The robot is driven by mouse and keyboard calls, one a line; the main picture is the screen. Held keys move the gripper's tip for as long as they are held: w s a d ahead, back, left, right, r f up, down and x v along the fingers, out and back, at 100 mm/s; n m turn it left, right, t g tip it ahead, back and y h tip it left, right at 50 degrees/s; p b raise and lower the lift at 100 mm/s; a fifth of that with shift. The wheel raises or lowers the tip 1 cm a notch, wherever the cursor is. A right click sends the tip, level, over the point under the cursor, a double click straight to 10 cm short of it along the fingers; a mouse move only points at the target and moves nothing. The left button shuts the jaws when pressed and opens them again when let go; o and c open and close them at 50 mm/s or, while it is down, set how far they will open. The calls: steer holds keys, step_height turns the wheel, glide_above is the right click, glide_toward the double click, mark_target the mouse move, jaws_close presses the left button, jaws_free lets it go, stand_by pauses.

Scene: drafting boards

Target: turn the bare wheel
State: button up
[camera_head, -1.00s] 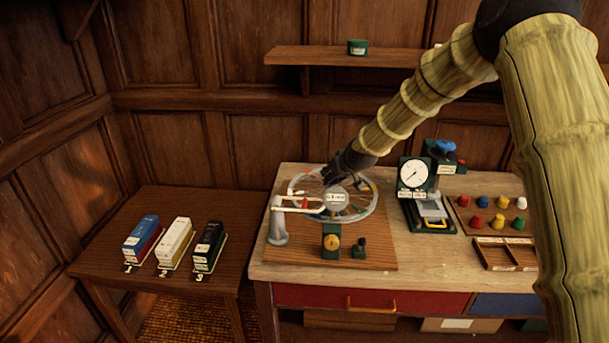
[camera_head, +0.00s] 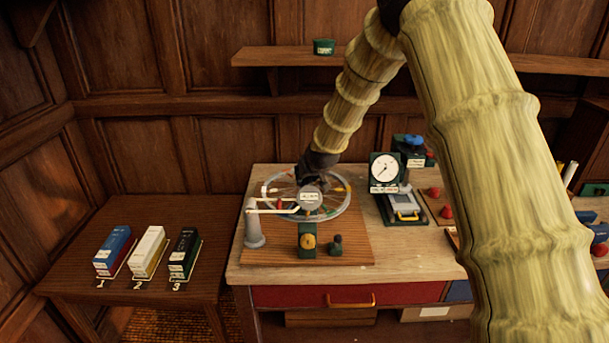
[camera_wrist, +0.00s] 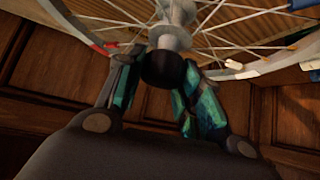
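The bare spoked wheel (camera_head: 349,196) is mounted low over a wooden board on the bench. It has a pale rim with coloured marks and no tyre. My gripper (camera_head: 312,182) is at its hub, pointing down from behind, with the fingertips mostly hidden in the head view. In the wrist view, the wheel's metal hub (camera_wrist: 174,38) and spokes lie ahead, with a black round knob (camera_wrist: 161,69) at the hub's near end. My gripper's two teal-padded fingers (camera_wrist: 160,82) stand on either side of the knob. Whether both press on it is unclear.
A grey post with a pale arm (camera_head: 254,228) stands at the wheel's left. A green block with a yellow dial (camera_head: 307,239) and a small dark knob (camera_head: 335,245) are in front. A dial gauge (camera_head: 384,169) stands right. Three numbered boxes (camera_head: 149,247) sit on the side table.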

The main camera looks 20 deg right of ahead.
steer(key=o, duration=0.4)
steer(key=shift+d, duration=0.1)
steer(key=shift+v, duration=6)
